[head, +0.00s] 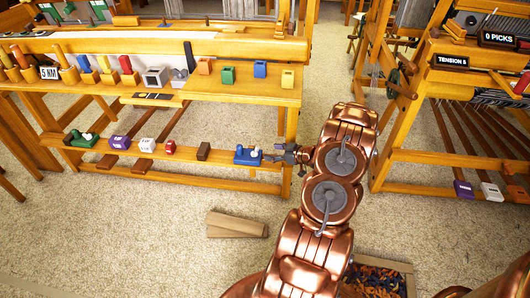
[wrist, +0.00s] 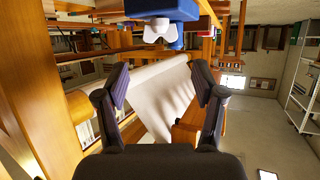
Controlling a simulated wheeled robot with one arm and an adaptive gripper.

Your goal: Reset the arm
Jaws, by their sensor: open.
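My copper-coloured arm (head: 330,190) reaches up from the bottom of the head view, and my gripper (head: 276,155) is at the left of its upper end. The gripper is small and dark there, just right of a blue block-like object (head: 246,156) on the lower beam of the left loom. I cannot tell whether they touch in that view. In the wrist view my gripper (wrist: 158,92) has its two dark fingers spread wide with nothing held between them. A blue and white object (wrist: 160,20) shows beyond the fingers at the top.
The left loom's lower beam (head: 200,167) also bears several small objects, among them a purple block (head: 121,142). A second loom (head: 440,160) stands at right. A cardboard-coloured piece (head: 236,225) lies on the floor, and a bin of orange and blue bits (head: 408,268) is at the bottom.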

